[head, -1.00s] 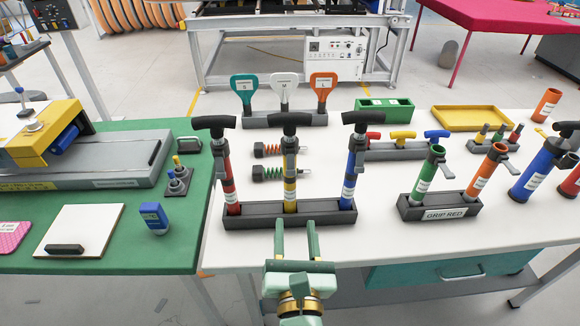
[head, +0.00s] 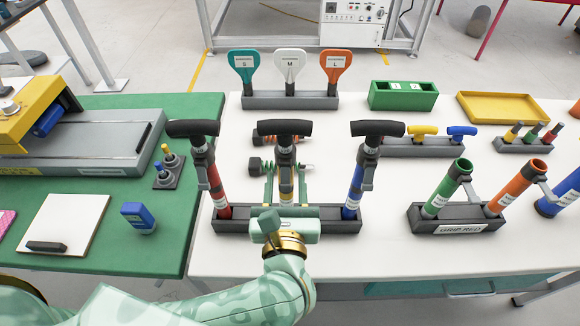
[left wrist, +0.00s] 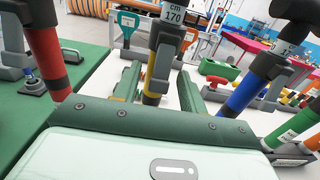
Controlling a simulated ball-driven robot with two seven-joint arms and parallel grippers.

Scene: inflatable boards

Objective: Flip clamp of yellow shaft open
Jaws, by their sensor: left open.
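The yellow shaft (head: 286,187) stands upright in the middle of a dark three-slot rack (head: 328,226), with a black T-handle (head: 284,128) on top. Its grey clamp (head: 285,160) sits below the handle; whether its lever is open or shut is unclear. My left gripper (head: 285,182) is open, its green fingers on either side of the yellow shaft, below the handle. In the left wrist view the yellow shaft (left wrist: 153,80) stands between the parted fingers (left wrist: 158,88), with a "cm 170" label above. I cannot tell whether a finger touches it. My right gripper is not in view.
The red shaft (head: 217,190) stands close on the left and the blue shaft (head: 354,190) on the right, both with T-handles. Springs (head: 285,168) lie behind. A green-and-orange tube rack (head: 462,223) stands to the right. White table is clear between the racks.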

